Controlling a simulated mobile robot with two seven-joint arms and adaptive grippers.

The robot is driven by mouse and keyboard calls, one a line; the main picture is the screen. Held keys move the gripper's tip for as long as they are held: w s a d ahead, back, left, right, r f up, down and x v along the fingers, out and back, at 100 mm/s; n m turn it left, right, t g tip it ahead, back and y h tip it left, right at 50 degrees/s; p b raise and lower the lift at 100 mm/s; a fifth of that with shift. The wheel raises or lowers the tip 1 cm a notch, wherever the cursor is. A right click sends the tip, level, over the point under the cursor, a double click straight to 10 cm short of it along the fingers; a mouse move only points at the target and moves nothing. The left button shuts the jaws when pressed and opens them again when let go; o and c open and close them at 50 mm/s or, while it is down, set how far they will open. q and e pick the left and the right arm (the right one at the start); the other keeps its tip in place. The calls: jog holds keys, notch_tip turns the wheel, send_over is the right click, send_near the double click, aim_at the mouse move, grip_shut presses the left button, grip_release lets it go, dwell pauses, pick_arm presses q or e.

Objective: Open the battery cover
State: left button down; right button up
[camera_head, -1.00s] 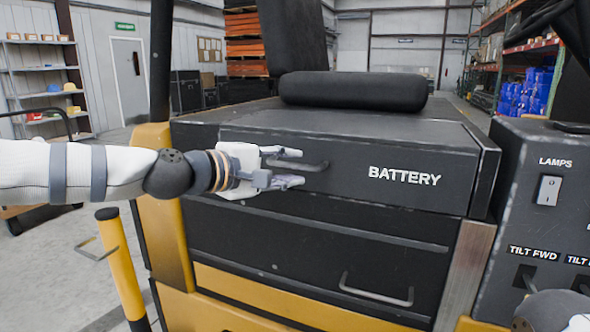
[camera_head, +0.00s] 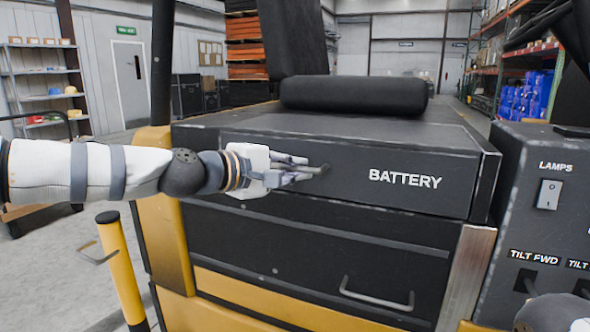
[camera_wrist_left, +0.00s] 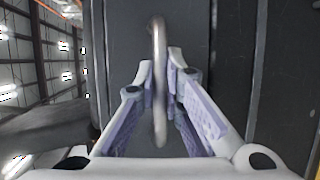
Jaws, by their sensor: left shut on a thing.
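The battery cover (camera_head: 345,185) is a dark grey box-like lid with "BATTERY" in white on its front face, and it sits level and closed. Its bar handle (camera_head: 321,170) is on the front, left of the lettering. My left gripper (camera_head: 300,170) is shut on this handle. In the left wrist view the handle (camera_wrist_left: 157,45) runs up between the two fingertips (camera_wrist_left: 163,80). The fingers hide part of the handle in the head view. Part of my right arm shows at the lower right corner, but its gripper is out of view.
A black seat cushion (camera_head: 354,92) lies behind the cover's top. A lower panel has its own bar handle (camera_head: 377,300). A control box (camera_head: 545,190) with a lamps switch stands close on the right. A yellow post (camera_head: 121,270) stands at the left.

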pick_arm(q)
notch_tip(320, 180, up, 18)
jog(key=w+g+p, duration=0.1)
jog(key=w, duration=0.1)
jog(key=shift+d+y, duration=0.3)
jog(key=shift+y, duration=0.1)
pick_arm(e)
jog(key=shift+w+r+t, duration=0.4)
jog(key=shift+w+r, duration=0.4)
jog(key=shift+r, duration=0.05)
